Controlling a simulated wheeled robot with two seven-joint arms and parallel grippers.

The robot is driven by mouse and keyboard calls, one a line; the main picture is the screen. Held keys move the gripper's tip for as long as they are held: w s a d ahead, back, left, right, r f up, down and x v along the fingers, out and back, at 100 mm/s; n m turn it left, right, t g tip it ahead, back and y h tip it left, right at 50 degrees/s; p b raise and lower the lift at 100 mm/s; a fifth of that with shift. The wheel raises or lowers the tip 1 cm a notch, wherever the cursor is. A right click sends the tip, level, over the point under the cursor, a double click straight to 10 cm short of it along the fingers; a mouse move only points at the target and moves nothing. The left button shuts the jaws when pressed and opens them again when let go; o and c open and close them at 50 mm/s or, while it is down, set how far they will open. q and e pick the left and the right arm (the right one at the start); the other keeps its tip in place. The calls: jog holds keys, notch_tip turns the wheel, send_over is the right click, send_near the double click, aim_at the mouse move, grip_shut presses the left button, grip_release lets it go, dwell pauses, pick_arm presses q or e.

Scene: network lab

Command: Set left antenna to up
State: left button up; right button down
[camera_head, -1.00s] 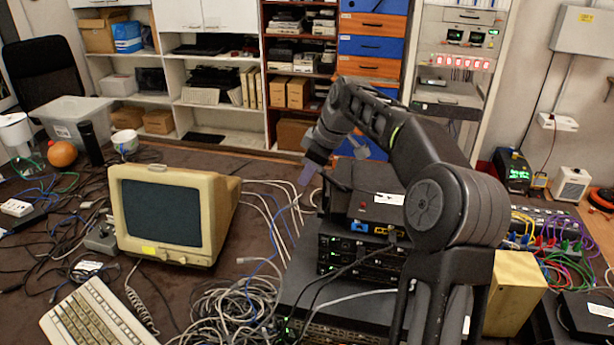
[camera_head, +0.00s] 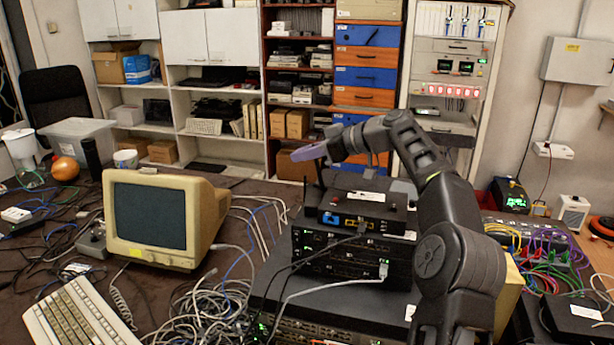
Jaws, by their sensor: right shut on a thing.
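A black router (camera_head: 390,226) with a blue port and yellow ports sits on top of a stack of network devices. Its left antenna (camera_head: 321,174) is a thin dark rod that stands close to upright at the router's back left corner. My right gripper (camera_head: 309,153), with purple-grey fingers, reaches over the router from the right. It is shut on the left antenna near its upper end; the fingers hide part of the hold. My left gripper is out of view.
A beige monitor (camera_head: 150,216) and a keyboard (camera_head: 78,318) stand to the left. Loose cables (camera_head: 205,312) lie between the monitor and the device stack (camera_head: 300,246). Cables run in front of the stack. Shelves (camera_head: 205,145) and drawers stand behind the table.

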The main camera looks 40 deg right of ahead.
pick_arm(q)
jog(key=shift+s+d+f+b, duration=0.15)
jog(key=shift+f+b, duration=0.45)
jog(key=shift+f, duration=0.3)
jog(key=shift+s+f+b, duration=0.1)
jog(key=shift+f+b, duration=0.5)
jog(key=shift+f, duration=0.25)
pick_arm(e)
jog(key=shift+s+d+r+t+y, duration=0.3)
jog(key=shift+s+d+t+y, duration=0.1)
jog(key=shift+s+t, duration=0.15)
jog(key=c, duration=1.5)
grip_release()
jog(key=shift+w, duration=0.1)
